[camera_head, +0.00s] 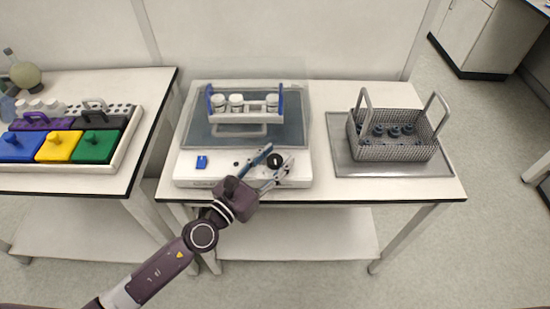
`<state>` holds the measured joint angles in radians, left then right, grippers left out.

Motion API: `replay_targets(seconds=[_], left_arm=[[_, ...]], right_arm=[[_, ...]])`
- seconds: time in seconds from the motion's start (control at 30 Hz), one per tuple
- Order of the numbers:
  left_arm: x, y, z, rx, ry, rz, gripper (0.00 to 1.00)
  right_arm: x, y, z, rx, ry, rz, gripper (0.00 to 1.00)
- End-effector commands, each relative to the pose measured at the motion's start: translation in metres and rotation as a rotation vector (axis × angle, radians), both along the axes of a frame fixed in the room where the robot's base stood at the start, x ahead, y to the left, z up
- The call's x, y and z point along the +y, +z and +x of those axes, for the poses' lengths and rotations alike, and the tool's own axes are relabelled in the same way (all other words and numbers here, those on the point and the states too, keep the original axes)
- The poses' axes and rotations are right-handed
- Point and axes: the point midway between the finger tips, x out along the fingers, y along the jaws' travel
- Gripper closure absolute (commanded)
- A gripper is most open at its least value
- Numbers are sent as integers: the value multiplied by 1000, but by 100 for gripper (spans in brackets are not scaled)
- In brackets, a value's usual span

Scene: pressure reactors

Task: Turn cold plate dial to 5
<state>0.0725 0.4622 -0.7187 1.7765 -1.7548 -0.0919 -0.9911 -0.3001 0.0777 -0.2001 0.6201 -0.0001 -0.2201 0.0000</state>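The cold plate (188,166) is a white device with a dark top, standing on the middle table. Its black round dial (274,160) sits on the front panel, right of centre. The number it points to is too small to read. A blue switch (201,162) is at the panel's left. My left gripper (279,154) reaches in from the front with its fingers spread, one on each side of the dial. I cannot tell whether the fingers touch it. My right gripper is not in view.
A blue-ended rack (246,116) with several white-capped vials stands on the cold plate. A wire basket (398,151) with dark-capped vials sits on a metal tray (345,168) at right. Coloured lidded blocks (60,147) stand on the left table.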

Motion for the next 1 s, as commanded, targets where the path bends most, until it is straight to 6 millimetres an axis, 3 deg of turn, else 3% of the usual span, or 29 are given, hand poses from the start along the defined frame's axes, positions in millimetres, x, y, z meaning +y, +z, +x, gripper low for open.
replay_targets(seconds=[0.47, 1.0], left_arm=[[7, -1, -8, -1, 0, 4, 53], [65, -1, -84, 1, 0, 4, 53]], right_arm=[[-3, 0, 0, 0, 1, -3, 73], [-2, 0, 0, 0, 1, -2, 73]])
